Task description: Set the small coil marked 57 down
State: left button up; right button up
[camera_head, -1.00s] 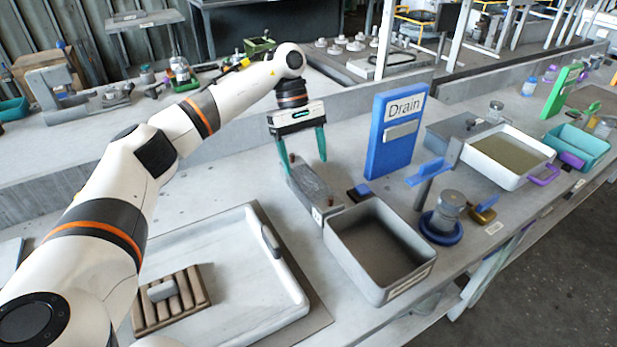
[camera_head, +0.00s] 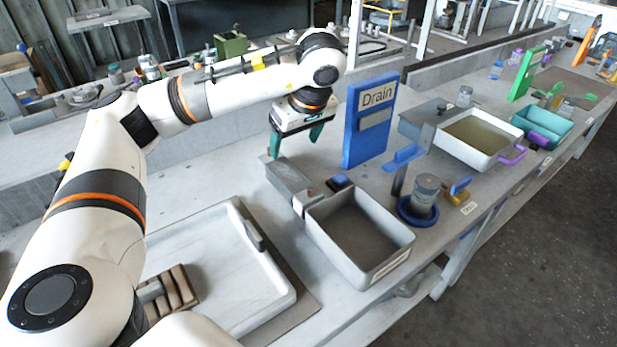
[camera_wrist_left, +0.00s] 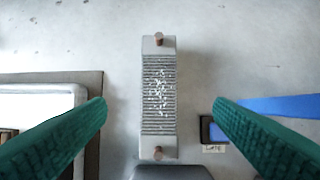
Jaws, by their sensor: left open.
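A small grey finned coil (camera_head: 288,173) lies on the bench beside the far left corner of the grey tank. In the left wrist view the coil (camera_wrist_left: 158,95) shows whole, with a copper-coloured stub at each end. I cannot read a number on it. My left gripper (camera_head: 296,148) is open, with green fingers above the coil. In the left wrist view the fingers of the left gripper (camera_wrist_left: 159,108) stand wide apart, one on each side of the coil, with clear gaps. Nothing is held. My right gripper is not in view.
An empty grey tank (camera_head: 405,240) stands right of the coil. A blue Drain board (camera_head: 350,140) stands upright behind it. A white tray (camera_head: 275,282) lies at front left, with a brown ribbed rack (camera_head: 185,287) partly behind my arm. Bare bench lies left of the coil.

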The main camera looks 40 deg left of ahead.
pick_arm(q)
jog(key=b, duration=0.3)
send_over(287, 172)
jog(key=d, duration=0.2)
notch_tip(287, 172, down, 6)
jog(key=shift+s+a+r, duration=0.1)
jog(key=shift+s, duration=0.05)
jog(key=shift+a+f+b, duration=0.25)
jog(key=shift+f+b, duration=0.05)
jog(key=shift+f, duration=0.5)
jog(key=x, duration=0.4)
jog(key=shift+f, duration=0.15)
jog(key=c, duration=1.5)
